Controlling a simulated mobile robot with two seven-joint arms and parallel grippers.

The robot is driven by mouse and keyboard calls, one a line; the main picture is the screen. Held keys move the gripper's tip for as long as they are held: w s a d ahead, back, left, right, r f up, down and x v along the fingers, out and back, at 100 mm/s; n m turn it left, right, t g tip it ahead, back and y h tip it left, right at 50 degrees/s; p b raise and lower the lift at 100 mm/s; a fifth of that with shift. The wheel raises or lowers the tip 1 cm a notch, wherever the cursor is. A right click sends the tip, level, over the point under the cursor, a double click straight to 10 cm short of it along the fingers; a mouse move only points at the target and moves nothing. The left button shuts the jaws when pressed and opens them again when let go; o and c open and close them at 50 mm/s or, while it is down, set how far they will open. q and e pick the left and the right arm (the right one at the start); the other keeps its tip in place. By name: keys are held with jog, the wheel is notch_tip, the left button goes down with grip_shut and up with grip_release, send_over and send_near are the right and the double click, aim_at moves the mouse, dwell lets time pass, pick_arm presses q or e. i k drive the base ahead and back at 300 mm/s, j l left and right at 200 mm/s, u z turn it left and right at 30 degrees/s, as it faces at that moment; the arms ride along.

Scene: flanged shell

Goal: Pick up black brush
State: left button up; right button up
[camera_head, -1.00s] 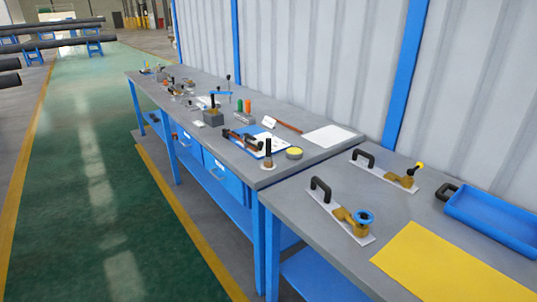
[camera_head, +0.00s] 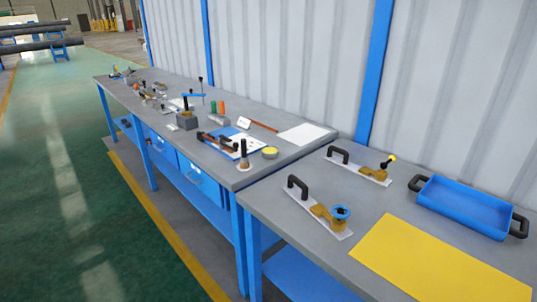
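An upright item with a black handle (camera_head: 243,150) and a tan lower part stands on a small pale disc at the near end of the far workbench (camera_head: 280,157). It may be the black brush, but it is too small to tell for sure. Another dark upright handle rises from a grey block (camera_head: 187,120) farther back on the same bench. Neither of my grippers shows in the head view.
The near workbench (camera_head: 290,227) holds a yellow sheet (camera_head: 440,262), a blue tray (camera_head: 465,205) with black handles, and two white plates with black handles (camera_head: 318,212) (camera_head: 358,170). Small tools crowd the far bench. A ribbed wall (camera_head: 290,60) stands behind. Green floor (camera_head: 60,200) is clear at left.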

aim_at(244, 163)
jog(key=z, duration=0.5)
jog(key=i+j+z, duration=0.15)
jog(key=j+z, duration=0.2)
jog(key=i+j+z, duration=0.15)
jog(key=j+z, duration=0.2)
jog(key=i+j+z, duration=0.1)
jog(key=j+z, duration=0.2)
jog(key=j, duration=0.7)
jog(key=i+j+z, duration=0.1)
jog(key=j, duration=2.25)
jog(key=i+z, duration=0.05)
